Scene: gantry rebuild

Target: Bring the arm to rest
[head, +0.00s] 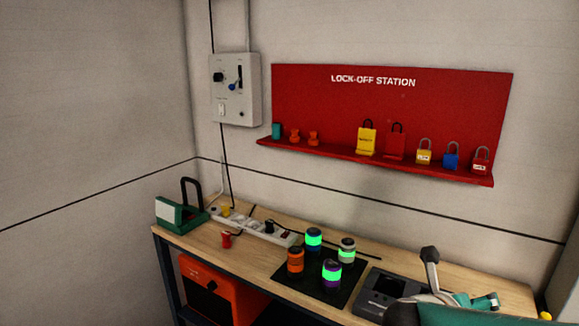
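Neither of my grippers shows in the head view. A large teal and dark shape cut off by the bottom right edge looks like part of my arm, but I cannot be sure. It hides part of the bench's right end. No held object is visible.
The wooden bench (196,238) carries a green case (180,214), a power strip (255,226), a dark mat (318,284) with several lit canisters, and a dark grey device (385,291). An orange box (213,296) sits below. A red lock-off board (390,98) and grey control box (235,90) hang behind.

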